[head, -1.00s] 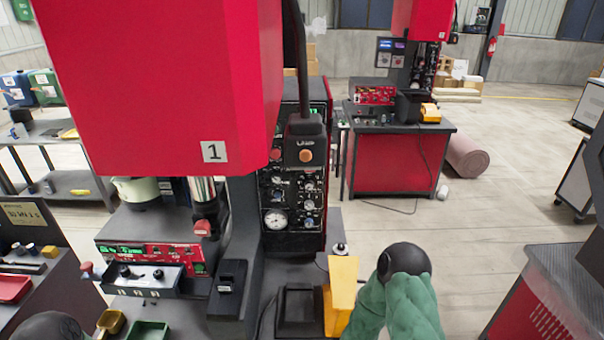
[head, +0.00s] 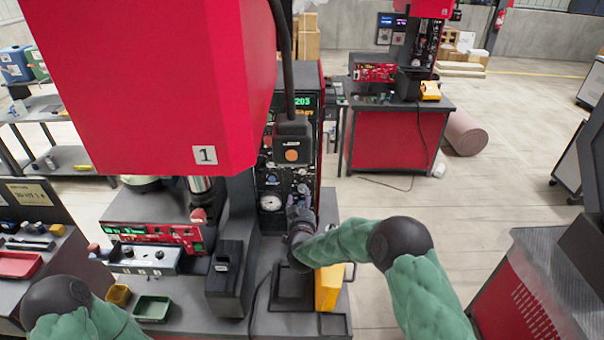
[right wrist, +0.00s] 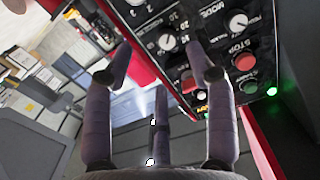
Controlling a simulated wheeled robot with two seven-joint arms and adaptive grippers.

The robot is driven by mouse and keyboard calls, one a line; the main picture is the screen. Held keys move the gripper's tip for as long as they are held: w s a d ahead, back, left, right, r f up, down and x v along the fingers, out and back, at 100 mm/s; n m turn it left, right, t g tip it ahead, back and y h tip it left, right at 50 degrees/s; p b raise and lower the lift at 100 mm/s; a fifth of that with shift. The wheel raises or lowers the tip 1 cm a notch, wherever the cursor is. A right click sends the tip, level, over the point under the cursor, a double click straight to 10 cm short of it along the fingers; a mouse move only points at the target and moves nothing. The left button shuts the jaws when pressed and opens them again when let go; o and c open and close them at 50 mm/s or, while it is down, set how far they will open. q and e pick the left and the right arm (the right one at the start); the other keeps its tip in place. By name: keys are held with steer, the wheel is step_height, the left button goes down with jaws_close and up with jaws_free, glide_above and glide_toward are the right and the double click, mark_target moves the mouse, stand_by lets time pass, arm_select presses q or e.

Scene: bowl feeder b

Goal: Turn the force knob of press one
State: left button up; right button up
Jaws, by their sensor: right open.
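Press one (head: 130,90) is the big red machine with a label 1. Its black control panel (head: 272,180) carries dials, knobs and a round gauge. My right gripper (head: 298,213) is in front of the panel's lower right part. In the right wrist view my right gripper (right wrist: 158,72) is open and empty. Beyond its fingertips are a knob (right wrist: 167,42), another knob (right wrist: 237,22) at upper right and a red stop button (right wrist: 243,62). I cannot read which knob is the force knob. My left arm shows at lower left; its gripper is out of view.
A grey cable-hung box with an orange button (head: 291,147) hangs before the panel. A yellow part (head: 328,288) stands below my right forearm. A green tray (head: 152,309) lies at lower left.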

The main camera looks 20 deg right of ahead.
mark_target(302, 172)
steer(key=shift+t, duration=0.3)
steer(key=x, duration=0.3)
steer(key=r+x, duration=0.1)
steer(key=x, duration=0.3)
steer(key=r+p+x, duration=0.1)
steer(key=x, duration=0.3)
steer(key=shift+w+d, duration=0.1)
steer(key=shift+d, duration=0.15)
jaws_close()
